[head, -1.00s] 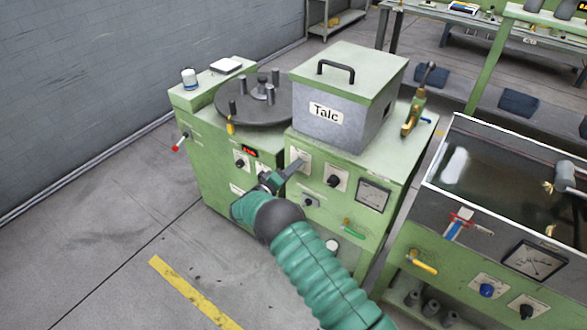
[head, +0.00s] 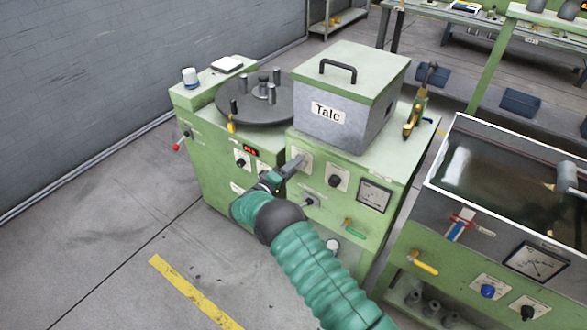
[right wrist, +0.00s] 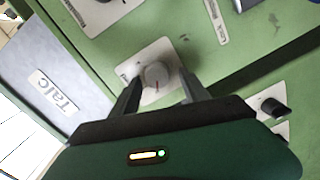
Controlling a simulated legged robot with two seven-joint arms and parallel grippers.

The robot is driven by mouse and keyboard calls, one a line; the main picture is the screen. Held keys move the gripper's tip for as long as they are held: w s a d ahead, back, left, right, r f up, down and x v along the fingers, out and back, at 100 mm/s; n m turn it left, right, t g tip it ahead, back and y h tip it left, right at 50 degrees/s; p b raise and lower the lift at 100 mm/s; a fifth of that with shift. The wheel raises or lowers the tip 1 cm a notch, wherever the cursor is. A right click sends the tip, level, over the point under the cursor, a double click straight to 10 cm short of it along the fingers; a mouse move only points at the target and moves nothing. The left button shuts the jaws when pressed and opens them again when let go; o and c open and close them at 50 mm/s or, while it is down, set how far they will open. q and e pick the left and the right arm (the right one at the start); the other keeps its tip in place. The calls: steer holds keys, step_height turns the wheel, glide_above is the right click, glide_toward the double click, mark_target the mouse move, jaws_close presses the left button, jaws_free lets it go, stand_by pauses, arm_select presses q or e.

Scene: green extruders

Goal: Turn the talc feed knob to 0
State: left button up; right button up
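The plate's lettering is too small to read. My right gripper (right wrist: 159,80) is open, with one dark finger on each side of the knob; I cannot tell whether they touch it. In the head view my right gripper (head: 291,165) is at the upper left plate (head: 303,154) below the grey Talc box (head: 325,118), and hides the knob. The Talc box also shows in the right wrist view (right wrist: 40,65). My left gripper is not in view.
Other dark knobs (head: 335,181) and a dial gauge (head: 374,194) are close on the same panel. A green-handled valve (head: 353,228) is below. A machine with a water trough (head: 500,165) stands right. The floor (head: 110,220) at left is clear.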

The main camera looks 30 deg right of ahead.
steer(key=shift+s, duration=0.1)
steer(key=p+v, duration=0.1)
steer(key=v, duration=1.5)
steer(key=shift+s+a, duration=0.15)
steer(key=shift+a, duration=0.25)
